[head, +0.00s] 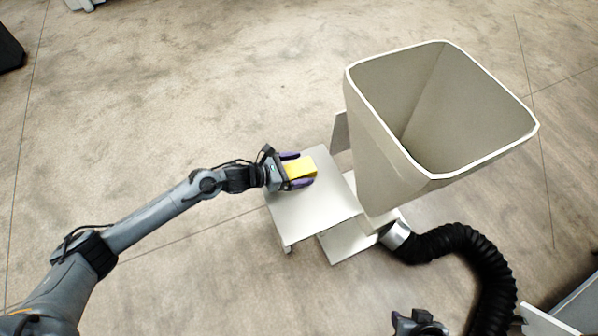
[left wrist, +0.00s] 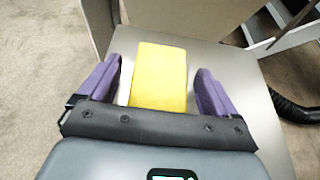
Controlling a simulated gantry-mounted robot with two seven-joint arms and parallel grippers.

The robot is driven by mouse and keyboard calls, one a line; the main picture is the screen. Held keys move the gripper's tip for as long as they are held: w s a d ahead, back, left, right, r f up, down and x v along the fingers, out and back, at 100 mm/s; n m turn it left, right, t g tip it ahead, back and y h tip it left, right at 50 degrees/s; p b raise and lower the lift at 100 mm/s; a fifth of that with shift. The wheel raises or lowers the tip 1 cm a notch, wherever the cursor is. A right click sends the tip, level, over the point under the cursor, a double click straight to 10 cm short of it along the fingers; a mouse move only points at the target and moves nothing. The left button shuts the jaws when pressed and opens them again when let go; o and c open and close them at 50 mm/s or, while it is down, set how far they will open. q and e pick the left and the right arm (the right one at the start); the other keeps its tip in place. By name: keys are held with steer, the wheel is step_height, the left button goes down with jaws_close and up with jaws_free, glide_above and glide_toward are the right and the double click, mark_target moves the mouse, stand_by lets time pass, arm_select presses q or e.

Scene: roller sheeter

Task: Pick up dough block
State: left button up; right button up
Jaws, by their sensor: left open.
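The dough block (head: 300,168) is a yellow block lying on a light grey table plate (head: 325,213) in the head view. My left gripper (head: 298,170) is open, with its purple fingers on either side of the block. In the left wrist view the dough block (left wrist: 158,78) lies between the two fingers of my left gripper (left wrist: 155,85), with a gap showing on each side. The near end of the block is hidden behind the gripper's dark front edge. A dark gripper part (head: 420,322) shows at the bottom edge of the head view; its fingers cannot be made out.
A large pale hopper (head: 385,155) stands just right of the plate. A black ribbed hose (head: 455,242) curves from the machine's base toward the bottom right. Open concrete floor lies left of the plate. A grey panel (head: 570,310) is at the lower right corner.

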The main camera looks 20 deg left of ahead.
arm_select(q)
steer(key=shift+w+d+f, duration=0.1)
steer(key=shift+w+d, duration=0.05)
steer(key=shift+d, duration=0.05)
steer(key=shift+a, duration=0.1)
steer(key=shift+c, duration=0.3)
steer(key=c, duration=1.2)
step_height(320, 180, up, 5)
steer(key=shift+f+p, duration=0.15)
steer(key=shift+p, duration=0.85)
steer(key=s+d+r+p, duration=0.1)
steer(key=d+r, duration=0.1)
steer(key=d, duration=0.1)
steer(key=s+d+r, duration=0.1)
steer(key=d+r, duration=0.1)
steer(key=d, duration=0.2)
steer(key=s+d+r+p, duration=0.1)
steer(key=d+r, duration=0.1)
steer(key=d, duration=0.2)
steer(key=shift+s+d+r+p, duration=0.1)
steer(key=shift+s+r+p, duration=0.15)
steer(key=shift+s+p, duration=0.15)
